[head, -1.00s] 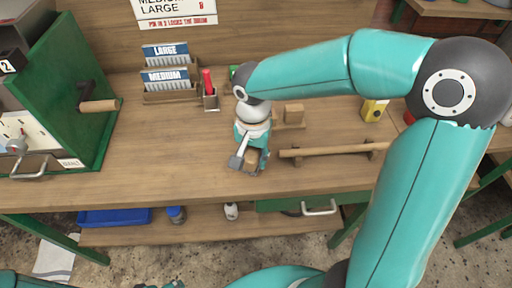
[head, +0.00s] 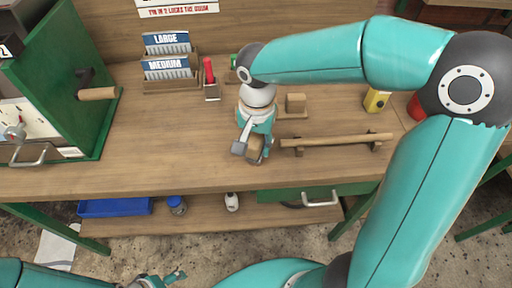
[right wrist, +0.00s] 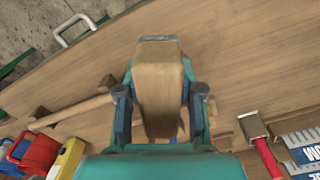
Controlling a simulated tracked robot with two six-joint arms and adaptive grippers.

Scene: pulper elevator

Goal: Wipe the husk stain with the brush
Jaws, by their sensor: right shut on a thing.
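My right gripper (head: 252,150) is over the middle of the workbench, shut on a light-brown wooden block, which I take to be the brush (head: 256,146). In the right wrist view the brush (right wrist: 157,90) sits between the two fingers, with its far end out past the fingertips. I cannot tell whether the brush touches the bench top. I cannot make out a husk stain; the gripper and brush hide the wood beneath them. My left gripper (head: 163,281) shows only partly at the bottom edge, low in front of the bench, and its opening is unclear.
A wooden bar on supports (head: 336,141) lies right of my right gripper, with a small wooden block (head: 295,103) behind. Card holders (head: 170,83) and a red-handled tool (head: 209,75) stand at the back. A green machine (head: 55,90) is left. The bench's left-middle is clear.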

